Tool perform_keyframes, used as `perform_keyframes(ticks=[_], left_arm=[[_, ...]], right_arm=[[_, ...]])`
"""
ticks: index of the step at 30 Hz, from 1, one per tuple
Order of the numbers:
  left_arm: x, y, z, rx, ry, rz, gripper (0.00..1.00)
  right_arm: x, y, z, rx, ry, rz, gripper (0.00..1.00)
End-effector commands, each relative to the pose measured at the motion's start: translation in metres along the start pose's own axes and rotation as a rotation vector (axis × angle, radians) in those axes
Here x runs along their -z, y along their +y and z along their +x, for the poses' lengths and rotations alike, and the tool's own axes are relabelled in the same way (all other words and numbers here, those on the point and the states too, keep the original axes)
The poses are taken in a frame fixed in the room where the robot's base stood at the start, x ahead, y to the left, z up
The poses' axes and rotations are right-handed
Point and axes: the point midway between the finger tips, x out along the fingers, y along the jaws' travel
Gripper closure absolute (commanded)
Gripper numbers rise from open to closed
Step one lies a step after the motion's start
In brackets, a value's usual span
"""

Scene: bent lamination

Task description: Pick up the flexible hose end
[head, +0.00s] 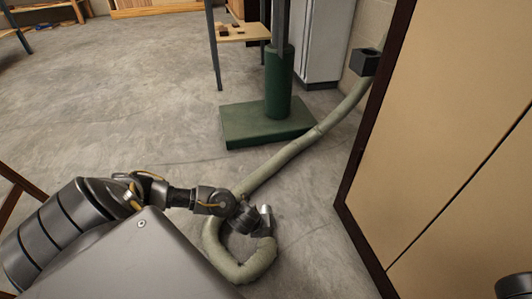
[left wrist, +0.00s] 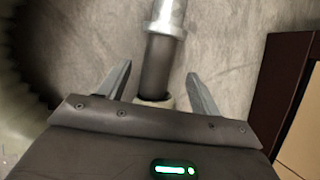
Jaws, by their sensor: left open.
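The flexible hose (head: 290,153) is pale green and runs from the wall side across the floor, curling into a loop at the front. Its end has a silvery metal fitting (head: 266,216). In the left wrist view the fitting (left wrist: 168,18) lies just beyond the fingers, joined to a dark cuff (left wrist: 157,62). My left gripper (head: 246,217) is over the loop, beside the fitting. In the left wrist view my left gripper (left wrist: 158,73) is open, with one finger on either side of the dark cuff. I cannot tell if either finger touches it. My right gripper is not in view.
A green column base (head: 268,124) stands behind the hose. A tan panelled cabinet (head: 445,120) with a dark frame fills the right side. A small table (head: 240,33) stands at the back. The grey concrete floor (head: 110,110) is clear at the left.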

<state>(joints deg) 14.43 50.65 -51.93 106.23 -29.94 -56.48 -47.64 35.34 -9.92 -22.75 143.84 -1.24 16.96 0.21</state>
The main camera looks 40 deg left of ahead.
Motion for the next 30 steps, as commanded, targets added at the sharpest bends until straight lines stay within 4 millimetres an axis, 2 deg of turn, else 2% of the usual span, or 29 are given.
perform_keyframes(ticks=[5,15,23,30], left_arm=[[0.0,0.001,0.006,0.0,0.0,0.0,0.36],[-0.003,0.002,0.051,0.0,0.0,-0.001,0.36],[-0.004,0.001,0.051,0.0,0.0,-0.001,0.36],[-0.004,0.002,0.051,0.0,0.001,-0.001,0.67]], right_arm=[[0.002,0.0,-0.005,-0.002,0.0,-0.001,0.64],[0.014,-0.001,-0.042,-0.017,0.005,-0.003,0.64],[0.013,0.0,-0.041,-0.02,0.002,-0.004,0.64],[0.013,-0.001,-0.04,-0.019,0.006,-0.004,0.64]])
